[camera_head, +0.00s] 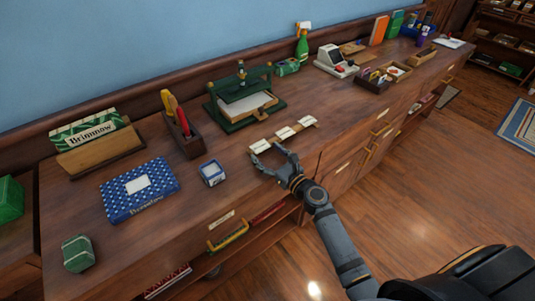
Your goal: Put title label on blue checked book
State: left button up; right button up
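The blue checked book (115,199) lies flat on the left part of the wooden counter. A blank white rectangle (138,185) shows on its cover, and pale lettering runs along its front edge. Several white title labels (283,133) lie in a row on a tan strip near the counter's front edge. My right gripper (266,153) is just in front of the leftmost label, with its fingers spread. No held object shows between them; whether a finger touches the label I cannot tell. My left gripper is not in view.
A small blue-and-white box (212,173) stands between the book and my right gripper. Behind are a wooden holder with tools (182,135), a green press (244,98) and a tilted sign stand (100,152). A green wrapped block (78,253) lies front left.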

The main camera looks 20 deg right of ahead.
jog(key=shift+s, duration=0.1)
jog(key=b+v, duration=0.4)
jog(key=v, duration=0.6)
jog(key=shift+d+f+b, duration=0.25)
jog(key=shift+b, duration=0.1)
jog(key=shift+f, duration=0.1)
